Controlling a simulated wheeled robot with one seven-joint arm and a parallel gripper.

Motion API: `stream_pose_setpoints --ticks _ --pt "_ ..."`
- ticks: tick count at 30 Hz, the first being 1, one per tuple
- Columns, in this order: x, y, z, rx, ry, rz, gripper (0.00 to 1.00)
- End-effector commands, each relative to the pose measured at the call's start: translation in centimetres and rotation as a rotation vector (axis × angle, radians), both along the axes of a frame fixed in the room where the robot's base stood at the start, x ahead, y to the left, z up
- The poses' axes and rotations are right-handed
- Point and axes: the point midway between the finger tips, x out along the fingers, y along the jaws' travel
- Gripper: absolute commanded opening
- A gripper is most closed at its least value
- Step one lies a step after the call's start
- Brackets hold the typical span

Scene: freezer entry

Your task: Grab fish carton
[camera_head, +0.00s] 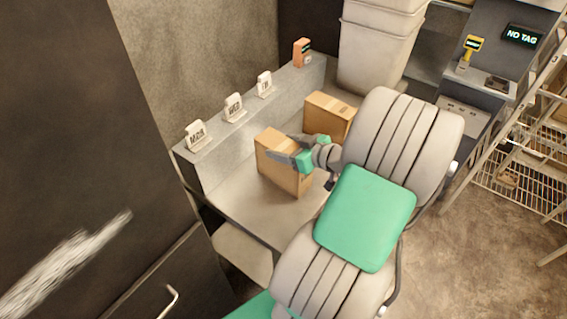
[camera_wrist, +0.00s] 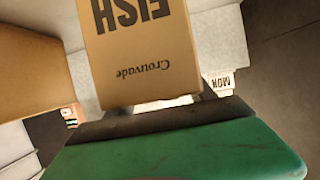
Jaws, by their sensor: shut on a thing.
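The fish carton (camera_head: 280,163) is a brown cardboard box on the metal bench in the head view. In the wrist view the carton (camera_wrist: 145,50) fills the upper middle, with "FISH" and "Crouvade" printed on it upside down. My gripper (camera_head: 296,154) is at the carton's upper part, shut on it. In the head view one finger reaches across the carton's top. The head view does not clearly show whether the carton's base touches the bench.
A second brown carton (camera_head: 330,115) stands close behind. Day tags, including the MON tag (camera_head: 197,135), line the raised ledge (camera_head: 215,128). Stacked grey bins (camera_head: 375,45) stand at the back. A wire rack (camera_head: 525,180) is at right. The bench front (camera_head: 250,212) is clear.

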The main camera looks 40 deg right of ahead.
Motion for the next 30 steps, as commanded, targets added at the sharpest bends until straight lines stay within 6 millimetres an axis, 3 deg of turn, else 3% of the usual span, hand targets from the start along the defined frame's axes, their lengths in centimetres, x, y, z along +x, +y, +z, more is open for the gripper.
stream_pose_setpoints --ticks 15,30 --pt "-0.02 0.01 -0.01 0.0 0.0 0.0 0.0" --pt "0.07 -0.08 0.79 -0.004 -0.004 0.001 0.0"
